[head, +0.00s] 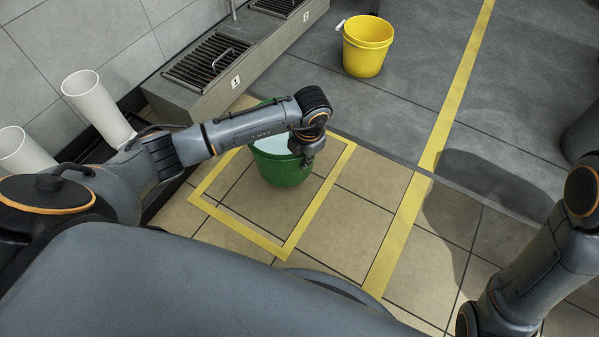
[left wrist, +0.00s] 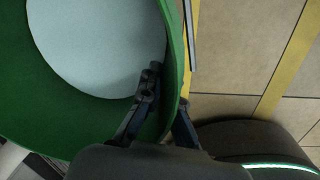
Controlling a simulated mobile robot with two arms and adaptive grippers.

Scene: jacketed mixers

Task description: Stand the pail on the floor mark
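The green pail (head: 283,168) with pale contents stands upright inside the far part of the yellow square floor mark (head: 236,236). I cannot tell if its base touches the floor. My left gripper (head: 308,150) is at its right rim. In the left wrist view, the pail (left wrist: 60,110) fills the left side. One finger of the left gripper (left wrist: 170,88) is inside the wall and the other outside, closed on the wall near the rim. My left arm hides part of the pail and the mark's far side. My right gripper is out of view.
A yellow pail (head: 367,47) stands on the grey floor beyond. A yellow floor line (head: 440,125) runs right of the mark. A low plinth with grates (head: 205,62) and white cylinders (head: 97,104) are at the left. Tiles right of the mark are clear.

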